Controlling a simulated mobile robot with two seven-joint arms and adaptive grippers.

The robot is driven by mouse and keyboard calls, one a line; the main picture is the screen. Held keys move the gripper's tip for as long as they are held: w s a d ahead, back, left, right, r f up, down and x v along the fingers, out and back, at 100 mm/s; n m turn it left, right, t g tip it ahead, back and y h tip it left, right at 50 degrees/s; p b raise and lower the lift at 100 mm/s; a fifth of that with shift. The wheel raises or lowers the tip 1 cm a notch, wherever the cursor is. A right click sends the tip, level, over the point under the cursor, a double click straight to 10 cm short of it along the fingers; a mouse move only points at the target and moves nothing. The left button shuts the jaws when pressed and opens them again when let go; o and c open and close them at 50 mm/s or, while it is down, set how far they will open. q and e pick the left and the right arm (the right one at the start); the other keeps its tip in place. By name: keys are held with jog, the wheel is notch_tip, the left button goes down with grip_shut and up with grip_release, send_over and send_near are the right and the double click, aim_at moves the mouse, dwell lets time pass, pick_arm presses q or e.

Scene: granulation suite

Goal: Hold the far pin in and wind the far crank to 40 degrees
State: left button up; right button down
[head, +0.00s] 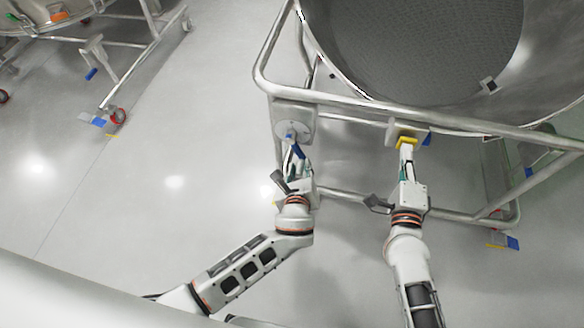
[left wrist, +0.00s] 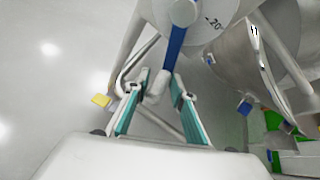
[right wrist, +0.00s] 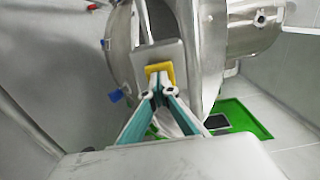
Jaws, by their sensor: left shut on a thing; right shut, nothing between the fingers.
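The crank has a blue arm (left wrist: 176,45) on a round grey dial plate (left wrist: 222,15); a "20" mark shows beside the arm. In the head view the dial (head: 293,122) is on the vessel frame's left corner. My left gripper (head: 297,152) is shut on the crank's pale grip (left wrist: 157,84). The yellow pin plate (right wrist: 158,68) is on a grey block, and also shows in the head view (head: 405,140). My right gripper (right wrist: 157,82) is shut and empty, its fingertips at the yellow plate and seemingly touching it; the pin's depth cannot be told.
A tubular steel frame (head: 360,103) carries the large round vessel (head: 345,62) above both grippers. A second wheeled frame (head: 130,60) stands at the far left. A green mat (right wrist: 247,117) lies on the floor in the right wrist view. Floor between the frames is clear.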

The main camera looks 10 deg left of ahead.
pick_arm(q)
jog(key=shift+s+d, duration=0.1)
jog(key=shift+d, duration=0.05)
pick_arm(e)
jog(key=shift+r, duration=0.1)
pick_arm(q)
jog(key=shift+a+f, duration=0.25)
jog(key=shift+a, duration=0.2)
pick_arm(e)
jog(key=shift+d, duration=0.1)
dwell(0.6)
dwell(0.4)
pick_arm(q)
jog(key=shift+d, duration=0.15)
pick_arm(e)
jog(key=s, duration=0.8)
dwell(0.4)
pick_arm(q)
jog(key=o, duration=1.1)
jog(key=shift+r, duration=0.15)
jog(key=shift+c, duration=0.2)
